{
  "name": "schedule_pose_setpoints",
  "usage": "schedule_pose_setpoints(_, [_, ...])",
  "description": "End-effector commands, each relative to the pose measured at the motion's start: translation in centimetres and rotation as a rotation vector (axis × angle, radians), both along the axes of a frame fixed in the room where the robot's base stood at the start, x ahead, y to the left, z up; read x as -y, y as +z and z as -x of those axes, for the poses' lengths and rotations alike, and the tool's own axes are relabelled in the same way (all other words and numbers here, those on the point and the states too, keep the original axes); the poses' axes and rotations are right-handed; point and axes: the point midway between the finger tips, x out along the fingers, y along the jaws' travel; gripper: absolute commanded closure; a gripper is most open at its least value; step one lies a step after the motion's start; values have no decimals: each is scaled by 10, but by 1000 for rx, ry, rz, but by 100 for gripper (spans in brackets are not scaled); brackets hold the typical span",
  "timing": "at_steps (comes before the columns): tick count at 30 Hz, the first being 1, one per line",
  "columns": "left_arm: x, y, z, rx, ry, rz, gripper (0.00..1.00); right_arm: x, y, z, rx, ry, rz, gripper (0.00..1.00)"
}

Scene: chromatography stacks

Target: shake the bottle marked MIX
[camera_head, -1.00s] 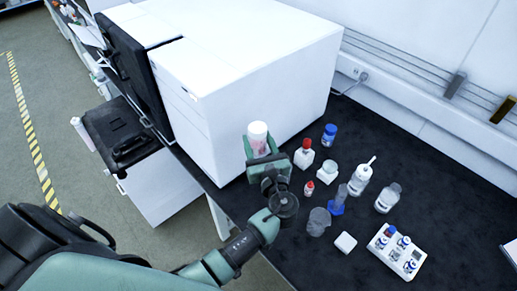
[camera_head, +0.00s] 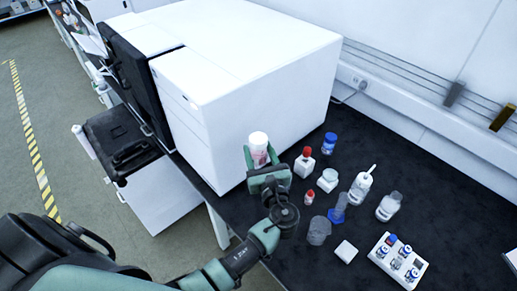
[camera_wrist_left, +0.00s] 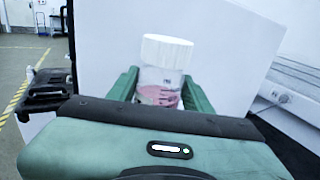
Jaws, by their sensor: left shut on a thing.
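A white-capped bottle (camera_head: 259,150) with a pink and white label stands upright between the fingers of my left gripper (camera_head: 262,160). In the left wrist view the bottle (camera_wrist_left: 161,82) shows its white cap and label, with small print that I cannot read for certain. The green fingers of my left gripper (camera_wrist_left: 162,95) are shut on its sides. The bottle is held in front of the large white instrument, near the bench's left edge. My right gripper is not in view.
A large white instrument (camera_head: 250,75) stands behind the bottle. To the right on the black bench (camera_head: 455,205) are a red-capped bottle (camera_head: 304,162), a blue-capped jar (camera_head: 329,143), a wash bottle (camera_head: 360,188), a beaker (camera_head: 318,231) and a white vial rack (camera_head: 385,266).

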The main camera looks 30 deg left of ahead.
Motion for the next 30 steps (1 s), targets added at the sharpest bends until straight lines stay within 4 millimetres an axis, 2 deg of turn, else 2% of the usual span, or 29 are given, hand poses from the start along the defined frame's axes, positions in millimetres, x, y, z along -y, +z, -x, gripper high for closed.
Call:
schedule_pose_setpoints(1, [0,-26,-1,-11,-1,-9,98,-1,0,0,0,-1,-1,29])
schedule_pose_setpoints(3, [0,-27,-1,2,-1,-3,98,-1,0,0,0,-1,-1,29])
schedule_pose_setpoints(5, [0,2,-1,18,0,7,98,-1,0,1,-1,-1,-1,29])
schedule_pose_setpoints(6, [0,26,0,19,2,8,98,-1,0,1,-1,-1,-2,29])
schedule_pose_setpoints(8, [0,45,0,12,0,6,98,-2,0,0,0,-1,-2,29])
schedule_pose_setpoints(9, [0,41,0,1,0,0,98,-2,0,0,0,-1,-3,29])
schedule_pose_setpoints(10, [0,27,0,-8,0,-4,98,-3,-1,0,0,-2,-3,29])
schedule_pose_setpoints(12, [-1,-16,0,-15,0,-12,98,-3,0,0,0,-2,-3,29])
schedule_pose_setpoints(14, [0,-30,-1,-5,-1,-7,98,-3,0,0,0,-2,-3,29])
schedule_pose_setpoints(15, [0,-27,-1,2,-1,-3,98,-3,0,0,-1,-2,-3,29])
schedule_pose_setpoints(16, [1,-15,-1,11,0,2,98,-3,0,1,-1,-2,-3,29])
schedule_pose_setpoints(18, [0,26,0,19,2,8,98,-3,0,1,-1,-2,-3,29])
schedule_pose_setpoints(20, [0,44,0,12,0,6,98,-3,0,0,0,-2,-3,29])
schedule_pose_setpoints(21, [0,41,0,1,0,0,98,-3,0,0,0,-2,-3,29])
schedule_pose_setpoints(22, [0,27,0,-8,0,-4,98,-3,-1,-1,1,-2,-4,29])
schedule_pose_setpoints(24, [-1,-16,0,-15,0,-12,98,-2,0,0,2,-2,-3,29])
schedule_pose_setpoints(25, [0,-26,-1,-11,-1,-9,98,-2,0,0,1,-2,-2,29])
schedule_pose_setpoints(30, [0,-28,-1,4,-1,-2,98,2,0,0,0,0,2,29])
